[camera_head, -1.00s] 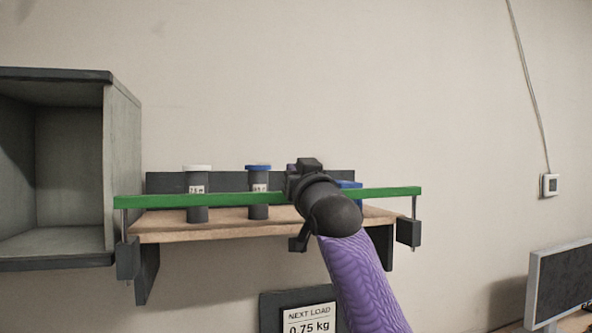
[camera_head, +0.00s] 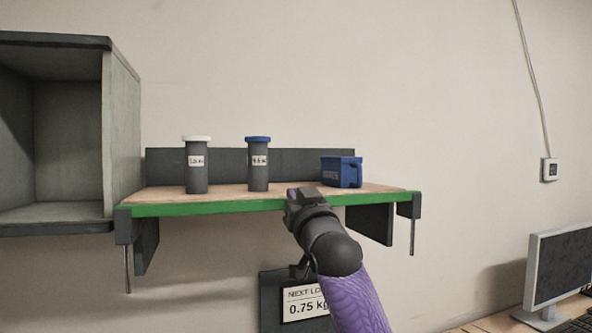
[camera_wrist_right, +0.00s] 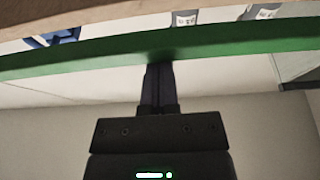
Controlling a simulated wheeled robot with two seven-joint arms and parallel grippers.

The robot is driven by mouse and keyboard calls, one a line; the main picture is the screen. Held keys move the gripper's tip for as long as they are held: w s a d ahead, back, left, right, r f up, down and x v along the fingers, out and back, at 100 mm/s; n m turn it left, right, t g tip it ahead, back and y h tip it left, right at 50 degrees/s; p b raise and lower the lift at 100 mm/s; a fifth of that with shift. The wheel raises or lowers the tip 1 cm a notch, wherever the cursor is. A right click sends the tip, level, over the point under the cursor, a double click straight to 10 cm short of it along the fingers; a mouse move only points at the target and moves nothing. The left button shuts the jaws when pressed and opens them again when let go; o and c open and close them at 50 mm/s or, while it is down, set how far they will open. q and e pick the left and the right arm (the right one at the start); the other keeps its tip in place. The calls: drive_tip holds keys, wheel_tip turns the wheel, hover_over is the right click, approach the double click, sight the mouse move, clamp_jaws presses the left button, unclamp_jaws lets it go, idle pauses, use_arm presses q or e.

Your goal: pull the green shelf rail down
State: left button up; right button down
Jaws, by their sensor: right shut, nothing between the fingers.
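The green shelf rail (camera_head: 220,207) runs along the front edge of the wooden shelf (camera_head: 228,193), level with the board, between dark end brackets. It also crosses the right wrist view as a broad green band (camera_wrist_right: 80,60). My right gripper (camera_head: 303,192) is in front of the shelf, right of its middle, and covers part of the rail. In the right wrist view its fingers (camera_wrist_right: 158,72) are together and empty, with the tips at the rail's lower edge. I cannot tell whether they touch it. My left gripper is not in view.
On the shelf stand a white-capped canister (camera_head: 196,170), a blue-capped canister (camera_head: 258,168) and a blue bin (camera_head: 342,172). A grey open cabinet (camera_head: 122,140) is at left. A load sign (camera_head: 305,300) hangs below. A monitor (camera_head: 562,268) stands at lower right.

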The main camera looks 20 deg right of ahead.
drive_tip(key=shift+f, duration=0.35)
wheel_tip(320, 180, up, 4)
drive_tip(key=p, duration=0.5)
drive_tip(key=b+v, duration=0.4)
drive_tip(key=v, duration=0.6)
drive_tip(key=shift+b, duration=0.4)
drive_tip(key=shift+s, duration=0.1)
